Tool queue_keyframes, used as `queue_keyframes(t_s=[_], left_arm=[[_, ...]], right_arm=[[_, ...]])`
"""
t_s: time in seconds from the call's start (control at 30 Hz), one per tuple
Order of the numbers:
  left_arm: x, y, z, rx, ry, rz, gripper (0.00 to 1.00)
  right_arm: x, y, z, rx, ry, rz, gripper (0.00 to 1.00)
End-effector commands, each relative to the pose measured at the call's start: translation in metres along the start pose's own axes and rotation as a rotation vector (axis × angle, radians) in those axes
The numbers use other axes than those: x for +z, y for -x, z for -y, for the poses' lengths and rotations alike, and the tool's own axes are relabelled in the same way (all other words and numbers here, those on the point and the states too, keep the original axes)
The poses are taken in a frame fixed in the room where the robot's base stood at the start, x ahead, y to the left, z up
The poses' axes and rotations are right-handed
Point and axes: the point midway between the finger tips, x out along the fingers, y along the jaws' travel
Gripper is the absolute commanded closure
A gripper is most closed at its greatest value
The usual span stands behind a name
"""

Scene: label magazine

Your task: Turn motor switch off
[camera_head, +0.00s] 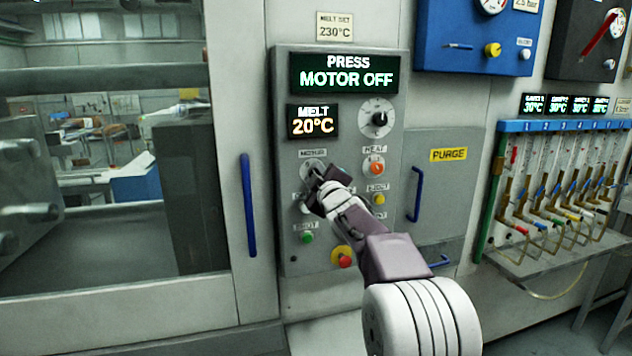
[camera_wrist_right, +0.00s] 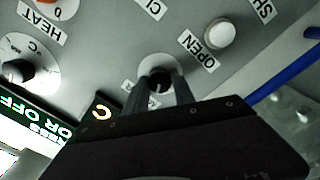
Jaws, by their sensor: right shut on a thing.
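The motor switch (camera_head: 309,166) is a small knob on a pale round plate under the MOTOR label, on the grey control panel (camera_head: 342,230). My right gripper (camera_head: 316,178) is at this switch, its jaws shut on the knob and hiding most of it in the head view. In the right wrist view, the two dark fingers (camera_wrist_right: 160,95) reach to the motor switch (camera_wrist_right: 156,66), whose plate shows around their tips. The display (camera_head: 346,74) at the panel's top reads PRESS MOTOR OFF. My left gripper is not in view.
Close by are the melt dial (camera_head: 377,118), the orange HEAT knob (camera_head: 376,168), a yellow EJECT button (camera_head: 378,199), a green button (camera_head: 307,237) and a red-and-yellow stop button (camera_head: 341,257). Blue handles (camera_head: 248,205) stand out on both sides. A white OPEN button (camera_wrist_right: 221,33) sits beside the switch.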

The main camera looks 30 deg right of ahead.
Motion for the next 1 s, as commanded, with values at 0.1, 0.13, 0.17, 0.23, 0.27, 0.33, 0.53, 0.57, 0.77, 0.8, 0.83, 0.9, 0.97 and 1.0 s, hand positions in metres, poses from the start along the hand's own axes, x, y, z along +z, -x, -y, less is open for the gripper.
queue_keyframes(t_s=[0.1,0.13,0.17,0.23,0.27,0.33,0.53,0.57,0.77,0.8,0.83,0.9,0.97,1.0], left_arm=[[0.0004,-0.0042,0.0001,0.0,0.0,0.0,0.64],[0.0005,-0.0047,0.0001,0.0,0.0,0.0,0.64],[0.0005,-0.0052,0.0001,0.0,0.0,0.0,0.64],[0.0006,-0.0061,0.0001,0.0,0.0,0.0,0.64],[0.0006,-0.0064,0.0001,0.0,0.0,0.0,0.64],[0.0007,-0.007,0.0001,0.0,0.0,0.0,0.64],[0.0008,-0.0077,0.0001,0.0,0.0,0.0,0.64],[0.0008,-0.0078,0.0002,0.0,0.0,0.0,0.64],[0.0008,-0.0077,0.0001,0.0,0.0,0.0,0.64],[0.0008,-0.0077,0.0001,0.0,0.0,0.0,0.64],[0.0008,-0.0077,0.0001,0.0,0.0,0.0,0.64],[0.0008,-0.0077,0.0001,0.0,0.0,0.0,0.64],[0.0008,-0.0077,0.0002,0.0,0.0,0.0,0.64],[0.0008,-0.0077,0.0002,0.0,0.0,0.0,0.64]], right_arm=[[0.0013,0.0,0.0015,-0.001,0.063,0.0,1.0],[0.0013,0.0,0.0015,-0.001,0.077,-0.001,1.0],[0.0013,0.0,0.0016,-0.002,0.09,-0.001,1.0],[0.0012,0.0,0.0015,-0.002,0.116,-0.001,1.0],[0.0012,0.0,0.0015,-0.002,0.125,-0.002,1.0],[0.0011,-0.0001,0.0015,-0.003,0.143,-0.002,1.0],[0.0008,-0.0001,0.0013,-0.003,0.171,-0.003,1.0],[0.0008,-0.0001,0.0013,-0.003,0.172,-0.003,1.0],[0.0008,-0.0002,0.0014,-0.003,0.175,-0.003,1.0],[0.0008,-0.0002,0.0014,-0.003,0.175,-0.003,1.0],[0.0008,-0.0002,0.0014,-0.003,0.175,-0.003,1.0],[0.0008,-0.0002,0.0015,-0.003,0.175,-0.003,1.0],[0.0008,-0.0002,0.0015,-0.003,0.175,-0.003,0.61],[0.0008,-0.0002,0.0015,-0.003,0.174,-0.004,0.5]])
